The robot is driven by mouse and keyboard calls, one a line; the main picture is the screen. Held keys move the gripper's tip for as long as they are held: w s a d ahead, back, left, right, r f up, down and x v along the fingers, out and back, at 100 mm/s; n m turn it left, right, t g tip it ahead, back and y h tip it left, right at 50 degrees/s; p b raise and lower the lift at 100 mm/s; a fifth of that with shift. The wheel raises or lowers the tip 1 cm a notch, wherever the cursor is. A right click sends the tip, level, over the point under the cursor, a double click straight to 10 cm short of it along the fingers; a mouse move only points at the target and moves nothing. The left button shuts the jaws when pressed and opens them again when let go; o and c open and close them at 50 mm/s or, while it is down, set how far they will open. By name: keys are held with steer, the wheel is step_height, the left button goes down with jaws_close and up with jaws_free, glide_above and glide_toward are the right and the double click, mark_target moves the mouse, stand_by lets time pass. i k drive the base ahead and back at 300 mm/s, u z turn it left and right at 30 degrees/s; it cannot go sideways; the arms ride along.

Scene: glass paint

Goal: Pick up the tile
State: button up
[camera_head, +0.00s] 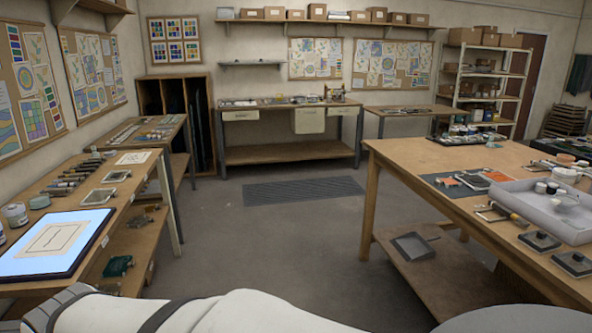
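I cannot tell for certain which thing is the tile. Small flat square pieces (117,176) lie on the left bench. A dark square piece (539,240) and another like it (575,263) lie near the front edge of the right table, each with something small on top. My gripper is not in view; only a white part of my arm shows along the bottom edge.
The left bench (143,165) holds a lit panel (55,243) with a paper on it, jars and tools. The right table (400,154) bears a pale tray (513,195) with jars. A grey dustpan (413,246) lies on its lower shelf. The floor between (297,225) is clear, with a grey mat (303,190) farther back.

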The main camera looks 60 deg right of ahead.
mark_target(449, 181)
steer(key=z, duration=3.1)
steer(key=k, duration=0.65)
steer(key=u, duration=0.4)
steer(key=i, duration=1.2)
steer(key=u, duration=0.6)
steer(key=i, duration=1.6)
steer(key=z, duration=0.75)
steer(key=i, duration=1.15)
steer(key=z, duration=1.15)
steer(key=i, duration=0.3)
steer(key=z, duration=0.15)
